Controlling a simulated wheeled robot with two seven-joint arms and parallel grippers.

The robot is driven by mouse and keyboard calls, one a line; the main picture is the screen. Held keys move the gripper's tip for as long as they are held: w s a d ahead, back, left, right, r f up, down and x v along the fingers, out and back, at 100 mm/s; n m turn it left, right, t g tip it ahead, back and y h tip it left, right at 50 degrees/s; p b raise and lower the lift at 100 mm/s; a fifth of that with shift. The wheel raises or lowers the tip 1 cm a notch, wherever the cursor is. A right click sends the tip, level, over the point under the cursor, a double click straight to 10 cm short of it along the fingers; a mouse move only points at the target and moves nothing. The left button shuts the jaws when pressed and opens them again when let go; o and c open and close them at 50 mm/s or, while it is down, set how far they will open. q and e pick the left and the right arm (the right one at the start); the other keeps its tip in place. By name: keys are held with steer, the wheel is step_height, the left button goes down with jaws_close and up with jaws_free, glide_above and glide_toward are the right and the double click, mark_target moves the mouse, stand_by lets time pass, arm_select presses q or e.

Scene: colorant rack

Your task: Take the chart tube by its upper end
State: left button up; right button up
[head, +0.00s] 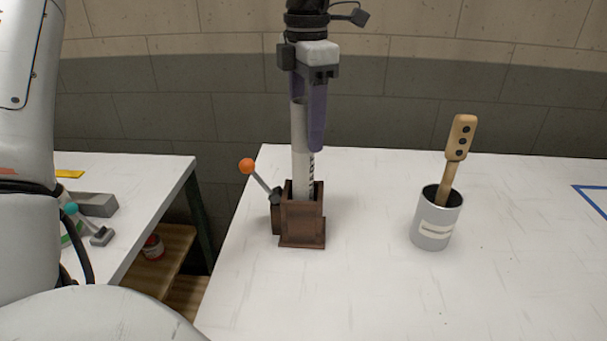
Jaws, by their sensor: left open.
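The chart tube (303,167) is a pale grey-white cylinder with dark lettering near its lower part. It stands upright in a dark brown wooden holder (303,222) on the white table. My left gripper (308,125) points down from above at the tube's upper end. Its purple fingers are open, one in front of the tube to the right and one partly hidden behind the tube's upper left. The tube's top lies between or beside the fingers; I cannot tell if they touch it. My right gripper is not in view.
A lever with an orange knob (247,166) stands at the holder's left side. A grey cup (437,221) holding a wooden-handled tool (460,138) stands to the right. The white table (370,290) is clear in front. A gap separates it from another table (135,170) at left.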

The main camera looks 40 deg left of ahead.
mark_target(303, 147)
arm_select(q)
steer(key=f, duration=0.4)
steer(key=shift+s+a+f, duration=0.15)
steer(key=shift+a+f, duration=0.1)
steer(key=shift+f, duration=0.15)
jaws_close()
